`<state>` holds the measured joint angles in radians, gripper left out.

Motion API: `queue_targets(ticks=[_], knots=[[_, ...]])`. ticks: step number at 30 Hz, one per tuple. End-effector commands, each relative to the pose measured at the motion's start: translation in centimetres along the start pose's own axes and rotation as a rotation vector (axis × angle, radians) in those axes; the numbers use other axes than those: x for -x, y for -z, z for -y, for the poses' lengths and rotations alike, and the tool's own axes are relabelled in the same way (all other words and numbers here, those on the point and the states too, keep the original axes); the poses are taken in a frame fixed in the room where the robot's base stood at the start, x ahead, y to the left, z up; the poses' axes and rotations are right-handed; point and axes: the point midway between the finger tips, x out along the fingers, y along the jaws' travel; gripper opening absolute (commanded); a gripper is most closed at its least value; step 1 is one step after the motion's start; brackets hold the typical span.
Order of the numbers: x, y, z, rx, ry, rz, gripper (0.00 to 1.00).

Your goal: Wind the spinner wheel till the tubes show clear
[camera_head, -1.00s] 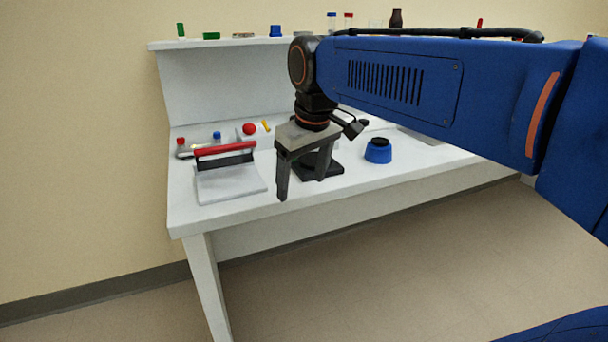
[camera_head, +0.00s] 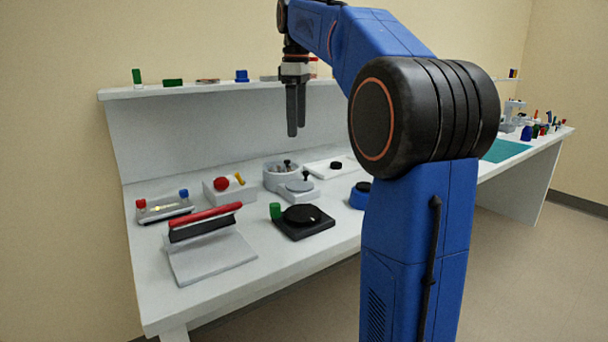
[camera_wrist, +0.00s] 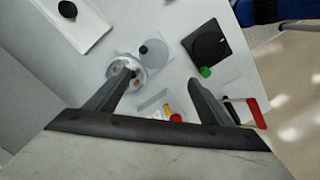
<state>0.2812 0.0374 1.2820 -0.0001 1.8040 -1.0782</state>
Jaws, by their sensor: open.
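The spinner is a round white bowl (camera_head: 278,180) on the bench, with small dark-topped parts in it that look like tubes. Beside it is a grey wheel (camera_head: 299,186) with an upright black knob (camera_head: 306,175). In the wrist view the bowl (camera_wrist: 121,88) is partly behind one finger, and the wheel (camera_wrist: 155,54) with its black knob (camera_wrist: 143,49) lies just past it. Whether the tubes are clear or cloudy is too small to tell. My gripper (camera_head: 296,133) is open and empty, pointing down well above the bench; it also shows in the wrist view (camera_wrist: 161,78).
A black plate with a round disc (camera_head: 301,215) and green cap stands in front. A red-handled sealer (camera_head: 205,222), a white box with red knob (camera_head: 222,184), and a white plate with black knob (camera_head: 324,168) are nearby. A shelf (camera_head: 200,90) runs behind.

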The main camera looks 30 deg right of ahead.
Motion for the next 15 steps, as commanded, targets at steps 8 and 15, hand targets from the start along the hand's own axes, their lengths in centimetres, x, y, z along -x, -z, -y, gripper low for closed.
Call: queue_targets(ticks=[8,15], knots=[[0.3,0.0,-1.6,0.05,0.017,0.009,0.74],[-2.9,-0.1,-1.4,0.049,0.02,0.01,0.74]])
